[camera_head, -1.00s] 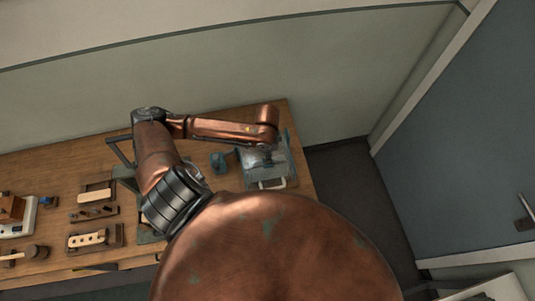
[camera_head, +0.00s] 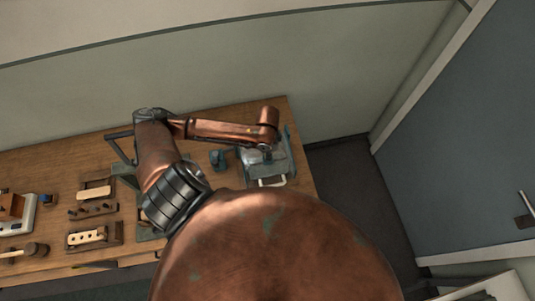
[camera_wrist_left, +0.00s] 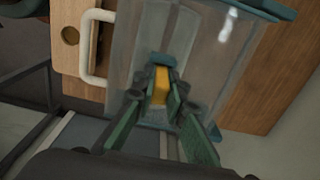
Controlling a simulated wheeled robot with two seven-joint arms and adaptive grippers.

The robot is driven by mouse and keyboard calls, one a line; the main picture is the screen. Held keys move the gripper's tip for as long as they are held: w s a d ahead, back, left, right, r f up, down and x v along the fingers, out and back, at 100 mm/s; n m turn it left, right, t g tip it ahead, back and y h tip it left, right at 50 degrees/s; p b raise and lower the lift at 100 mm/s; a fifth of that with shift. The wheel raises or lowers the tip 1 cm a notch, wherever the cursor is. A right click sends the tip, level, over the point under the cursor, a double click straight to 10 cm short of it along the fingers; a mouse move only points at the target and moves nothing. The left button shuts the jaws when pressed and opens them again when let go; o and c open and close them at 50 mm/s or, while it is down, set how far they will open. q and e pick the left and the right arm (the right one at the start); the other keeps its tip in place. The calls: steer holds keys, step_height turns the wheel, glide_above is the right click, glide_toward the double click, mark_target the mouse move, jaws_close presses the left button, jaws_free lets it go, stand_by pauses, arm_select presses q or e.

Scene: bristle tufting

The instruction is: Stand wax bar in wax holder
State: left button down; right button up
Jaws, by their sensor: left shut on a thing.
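In the left wrist view, my left gripper (camera_wrist_left: 161,88) has its green fingers shut on a yellow-orange bar, the wax bar (camera_wrist_left: 160,84). A small teal piece (camera_wrist_left: 162,59) shows just beyond the bar's end; it may be the wax holder, and I cannot tell whether the bar touches it. Behind them is a clear box (camera_wrist_left: 205,55) with a teal rim. In the head view, my left arm reaches over this box (camera_head: 278,160) at the table's right end, and the bar cannot be made out. My right gripper is not in view.
Several wooden trays and blocks (camera_head: 92,236) lie at the left. A wall is behind, and the floor opens at the right.

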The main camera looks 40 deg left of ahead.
arm_select(q)
steer(key=shift+f, duration=0.15)
stand_by(0.5)
steer(key=c, duration=1.9)
jaws_free()
steer(key=shift+o, duration=0.5)
steer(key=o, duration=0.3)
steer(key=shift+r+p, duration=2.45)
steer(key=shift+p, duration=0.75)
steer(key=shift+r+p, duration=0.7)
steer(key=shift+r, duration=0.35)
